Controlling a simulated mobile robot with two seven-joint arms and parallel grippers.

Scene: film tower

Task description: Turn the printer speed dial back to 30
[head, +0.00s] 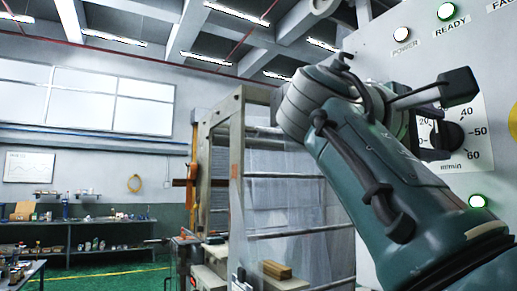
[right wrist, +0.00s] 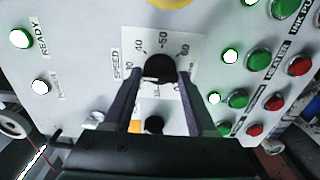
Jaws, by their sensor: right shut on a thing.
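The printer speed dial is a round black knob (right wrist: 159,68) on a white scale plate (right wrist: 188,38) marked SPEED in the right wrist view. The knob also shows in the head view (head: 452,135), partly behind my right gripper (head: 437,120). Numbers 40, 50 and 60 can be read around it; the 30 is hard to make out. My right gripper (right wrist: 160,76) has its two dark fingers on either side of the knob and is shut on it. The knob's pointer cannot be made out, so its setting is unclear. My left gripper is not in view.
The pale panel carries a lit READY lamp (head: 446,11), a POWER lamp (head: 401,34) and several green and red buttons (right wrist: 278,48) beside the dial. A second black knob (right wrist: 154,124) sits close to the fingers. A framed machine (head: 237,160) stands left of my arm.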

